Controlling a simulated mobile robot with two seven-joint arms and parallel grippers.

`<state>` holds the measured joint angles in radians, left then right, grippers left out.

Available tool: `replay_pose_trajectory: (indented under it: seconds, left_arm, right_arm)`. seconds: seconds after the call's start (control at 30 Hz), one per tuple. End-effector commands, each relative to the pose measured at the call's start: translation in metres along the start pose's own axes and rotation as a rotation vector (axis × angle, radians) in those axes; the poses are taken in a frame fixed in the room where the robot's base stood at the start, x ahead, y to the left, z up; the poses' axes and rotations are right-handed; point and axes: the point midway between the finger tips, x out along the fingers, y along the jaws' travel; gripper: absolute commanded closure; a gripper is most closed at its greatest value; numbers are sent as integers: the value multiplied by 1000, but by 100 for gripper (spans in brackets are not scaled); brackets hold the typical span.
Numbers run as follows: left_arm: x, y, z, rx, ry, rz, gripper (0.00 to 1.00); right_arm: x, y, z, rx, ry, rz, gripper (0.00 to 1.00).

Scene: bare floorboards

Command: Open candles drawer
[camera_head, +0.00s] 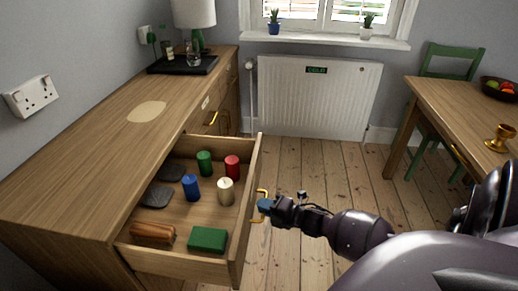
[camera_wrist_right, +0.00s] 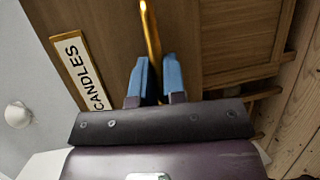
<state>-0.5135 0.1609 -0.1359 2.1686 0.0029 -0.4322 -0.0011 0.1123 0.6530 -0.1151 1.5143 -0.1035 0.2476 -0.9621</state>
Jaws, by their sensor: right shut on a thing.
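The candles drawer (camera_head: 205,256) stands pulled out of the wooden sideboard (camera_head: 85,190), and its inside shows. It holds a green candle (camera_head: 204,163), a red candle (camera_head: 232,167), a blue candle (camera_head: 190,188) and a cream candle (camera_head: 225,191), all upright. My right gripper (camera_head: 264,206) is at the drawer front, shut on its brass handle (camera_wrist_right: 151,40). In the right wrist view the blue fingertips (camera_wrist_right: 154,78) sit on both sides of the handle, beside a label (camera_wrist_right: 81,70) reading CANDLES. My left gripper is not in view.
A green box (camera_head: 207,240), a brown block (camera_head: 153,234) and dark flat pieces also lie in the drawer. A table (camera_head: 450,105) with a bowl and a brass goblet stands at right, by a green chair (camera_head: 450,60). Floorboards (camera_head: 310,165) between are clear.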

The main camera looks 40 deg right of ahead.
Motion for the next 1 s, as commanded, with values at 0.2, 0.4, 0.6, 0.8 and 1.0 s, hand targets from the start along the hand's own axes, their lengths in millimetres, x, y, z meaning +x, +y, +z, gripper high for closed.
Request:
replay_pose_trajectory:
  seconds: [0.2, 0.4, 0.6, 0.8, 1.0]
  left_arm:
    - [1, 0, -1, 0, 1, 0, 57]
    - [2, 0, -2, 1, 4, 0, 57]
    - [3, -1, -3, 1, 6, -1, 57]
    - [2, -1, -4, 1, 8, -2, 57]
    - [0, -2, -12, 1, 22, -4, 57]
  right_arm:
    - [-1, -1, 0, 1, 0, -2, 100]
    - [-1, -1, 0, 1, 0, -2, 76]
    - [0, -1, 0, 0, 0, -1, 64]
    - [-2, 0, 0, 0, 0, 0, 64]
    - [-23, 2, 1, -1, -1, 2, 64]
